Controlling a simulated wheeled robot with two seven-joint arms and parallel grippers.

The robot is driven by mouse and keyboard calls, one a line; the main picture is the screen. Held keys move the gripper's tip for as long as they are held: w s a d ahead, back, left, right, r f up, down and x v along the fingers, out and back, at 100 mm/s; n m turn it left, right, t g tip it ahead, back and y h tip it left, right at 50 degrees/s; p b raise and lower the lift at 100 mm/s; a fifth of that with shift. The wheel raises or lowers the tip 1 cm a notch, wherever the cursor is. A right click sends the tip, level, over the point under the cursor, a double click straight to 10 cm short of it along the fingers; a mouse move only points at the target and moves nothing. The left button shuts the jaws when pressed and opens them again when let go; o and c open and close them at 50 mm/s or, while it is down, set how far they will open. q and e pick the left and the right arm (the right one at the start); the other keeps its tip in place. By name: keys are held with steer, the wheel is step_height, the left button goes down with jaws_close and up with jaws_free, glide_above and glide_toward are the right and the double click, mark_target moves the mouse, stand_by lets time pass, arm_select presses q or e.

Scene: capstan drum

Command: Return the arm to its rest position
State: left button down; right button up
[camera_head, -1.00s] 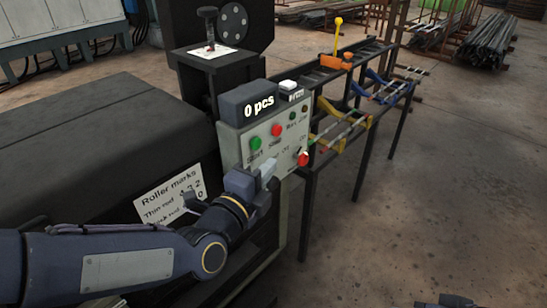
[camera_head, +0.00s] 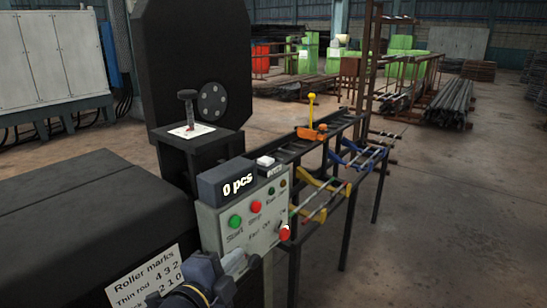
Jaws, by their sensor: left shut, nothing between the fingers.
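My left gripper (camera_head: 236,263) is at the bottom of the view, just in front of the lower edge of the grey control panel (camera_head: 250,226). Its pale fingers are shut with nothing between them. Only the end of the left arm shows; the rest is below the picture. Whether the fingers touch the panel I cannot tell. The panel has a green button (camera_head: 235,221), a red button (camera_head: 256,207) and a red knob (camera_head: 284,234) at its lower right. My right gripper is out of view.
A display (camera_head: 238,187) above the panel reads "0 pcs". The black machine housing (camera_head: 75,225) fills the lower left. A rack with an orange stop (camera_head: 311,133), yellow cradle (camera_head: 325,188) and blue cradle (camera_head: 355,155) runs back right. The floor at right (camera_head: 450,220) is clear.

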arm_select(q)
steer(key=s+a+f+n+g+y, duration=0.1)
steer(key=s+a+f+n+g, duration=0.25)
steer(key=s+n, duration=0.35)
steer(key=s+a+f+n+g+y+p, duration=0.1)
steer(key=s+a+f+n+g, duration=0.2)
steer(key=s+n, duration=0.4)
steer(key=s+a+f+n+g+y, duration=0.1)
steer(key=s+a+f+n+g, duration=0.15)
steer(key=s+a+n, duration=0.35)
step_height(320, 180, up, 28)
steer(key=n+p, duration=0.1)
steer(key=p, duration=2.7)
steer(key=shift+s+d+r, duration=0.15)
steer(key=shift+d+r, duration=0.05)
steer(key=shift+d, duration=0.15)
